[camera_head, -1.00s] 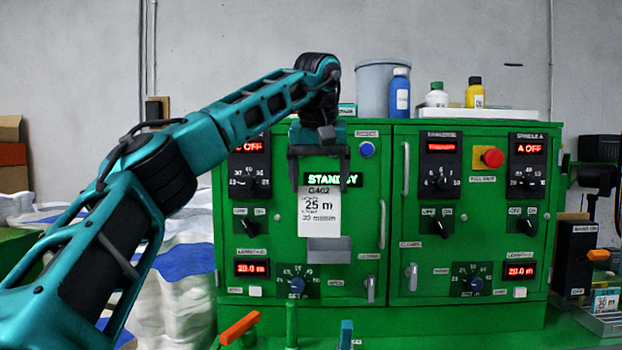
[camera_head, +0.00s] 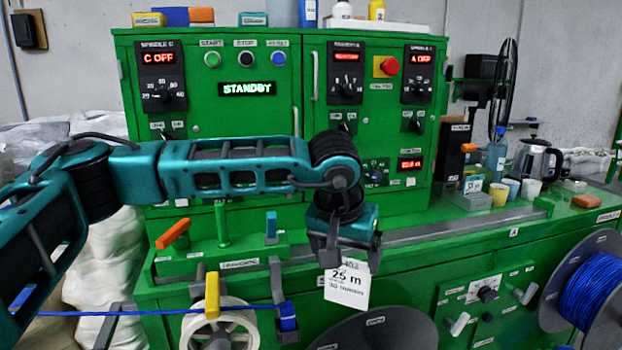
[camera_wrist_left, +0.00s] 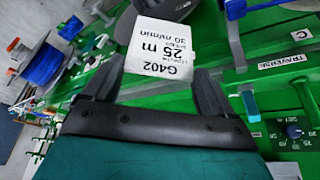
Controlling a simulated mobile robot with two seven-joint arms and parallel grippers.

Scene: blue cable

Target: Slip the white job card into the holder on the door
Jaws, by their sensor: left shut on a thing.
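The white job card (camera_head: 346,286), printed "25 m", hangs from my left gripper (camera_head: 350,258). The gripper is shut on its top edge. In the left wrist view the card (camera_wrist_left: 158,45) sits between the fingertips (camera_wrist_left: 162,75) and its print is upside down. Gripper and card are in front of the bench's front edge, low and away from the door. The green cabinet's left door (camera_head: 245,118) carries a lit STANDBY display. Its lower part is behind my left arm, so the holder is hidden. My right gripper is not in view.
A white spool (camera_head: 220,327) with a yellow clip (camera_head: 212,295) and a stretched blue cable (camera_head: 95,313) lie left of the card. A dark reel (camera_head: 385,330) is just below it. A blue cable reel (camera_head: 590,292), kettle (camera_head: 537,160) and cups (camera_head: 500,193) are at right.

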